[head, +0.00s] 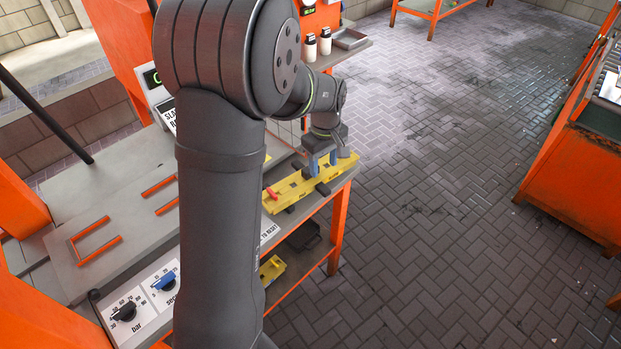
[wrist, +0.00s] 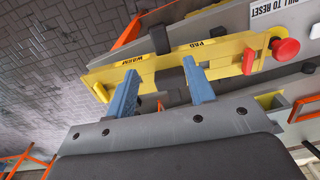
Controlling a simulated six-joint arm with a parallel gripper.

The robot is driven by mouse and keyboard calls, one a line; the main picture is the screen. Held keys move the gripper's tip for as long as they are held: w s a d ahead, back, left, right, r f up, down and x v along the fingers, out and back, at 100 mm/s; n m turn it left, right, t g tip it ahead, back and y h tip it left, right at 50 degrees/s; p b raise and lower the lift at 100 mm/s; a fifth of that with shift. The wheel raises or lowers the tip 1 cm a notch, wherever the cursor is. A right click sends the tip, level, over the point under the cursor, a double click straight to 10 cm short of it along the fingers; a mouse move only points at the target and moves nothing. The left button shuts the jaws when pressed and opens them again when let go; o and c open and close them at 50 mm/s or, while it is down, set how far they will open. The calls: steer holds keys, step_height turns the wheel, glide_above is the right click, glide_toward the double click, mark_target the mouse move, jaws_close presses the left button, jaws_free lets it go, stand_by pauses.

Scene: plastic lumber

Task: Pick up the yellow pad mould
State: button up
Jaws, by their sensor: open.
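The yellow pad mould (head: 311,182) is a long yellow bar with dark lettering, lying along the right edge of the press bench. In the wrist view the yellow bar (wrist: 222,55) carries the words "PAD" and "WARM". In the head view my gripper (head: 320,163) is over the far half of the bar. Its fingertips overlap the bar in both views; whether they touch it I cannot tell.
My arm hides part of the bench. Another yellow piece (head: 272,270) is on the lower shelf. Dials (head: 124,311) are at the bench front. White bottles (head: 325,41) and a metal tray (head: 350,38) stand behind. The paved floor (head: 450,200) to the right is clear.

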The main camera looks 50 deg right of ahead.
mark_target(323, 186)
step_height(323, 186, down, 8)
steer(key=shift+s+a+f, duration=0.1)
steer(key=shift+f, duration=0.1)
jaws_close()
stand_by(0.4)
steer(key=shift+r, duration=0.1)
stand_by(1.1)
